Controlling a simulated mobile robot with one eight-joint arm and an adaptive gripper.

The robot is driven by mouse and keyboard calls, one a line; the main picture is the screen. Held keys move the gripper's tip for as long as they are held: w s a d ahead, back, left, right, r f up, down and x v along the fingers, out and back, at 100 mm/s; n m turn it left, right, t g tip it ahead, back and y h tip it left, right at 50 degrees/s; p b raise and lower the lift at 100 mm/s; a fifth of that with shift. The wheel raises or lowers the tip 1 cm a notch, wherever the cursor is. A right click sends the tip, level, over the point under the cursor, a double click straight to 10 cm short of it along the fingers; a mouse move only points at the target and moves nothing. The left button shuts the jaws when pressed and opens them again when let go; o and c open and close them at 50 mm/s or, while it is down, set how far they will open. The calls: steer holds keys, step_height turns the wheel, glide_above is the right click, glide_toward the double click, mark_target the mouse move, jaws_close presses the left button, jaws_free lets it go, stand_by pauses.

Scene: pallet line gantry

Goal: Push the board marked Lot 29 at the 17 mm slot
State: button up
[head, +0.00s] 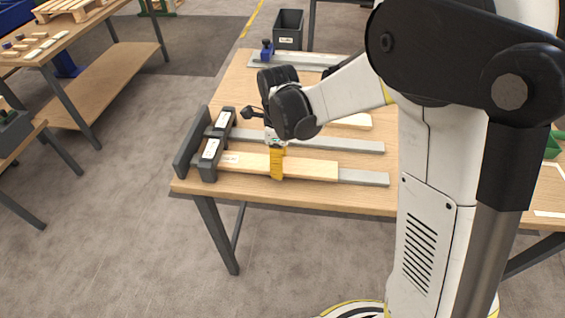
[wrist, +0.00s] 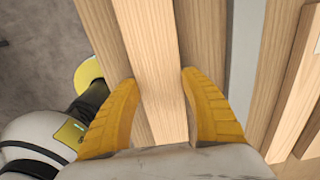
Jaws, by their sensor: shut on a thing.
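A long pale wooden board (head: 310,168) lies along the near grey rail (head: 365,178) on the workbench. It carries a small white label near its left end, too small to read. Its left end is at the near dark slot block (head: 208,160), whose white label is also unreadable; I cannot tell whether the end is inside the slot. My gripper (head: 277,163) has yellow fingers straddling the board around its middle. In the wrist view, the board (wrist: 150,50) runs between both fingertips (wrist: 160,82), and my gripper is shut on it.
A second slot block (head: 226,120) and grey rail (head: 345,145) lie just behind. Another pale board (head: 352,121) lies farther back, partly hidden by my arm. A blue-ended fixture (head: 267,50) and dark bin (head: 288,30) are at the back. The bench's near edge is close.

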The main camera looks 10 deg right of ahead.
mark_target(297, 165)
steer(key=shift+w+a, duration=0.3)
steer(key=shift+a, duration=0.65)
steer(key=shift+w+a, duration=0.3)
steer(key=shift+a, duration=0.6)
steer(key=shift+d, duration=0.1)
steer(key=shift+s+d, duration=0.45)
steer(key=shift+d, duration=0.9)
steer(key=shift+s+d, duration=0.45)
steer(key=shift+d, duration=0.95)
steer(key=shift+s+d, duration=0.45)
steer(key=shift+d, duration=0.9)
steer(key=o, duration=1.3)
steer(key=shift+o, duration=0.2)
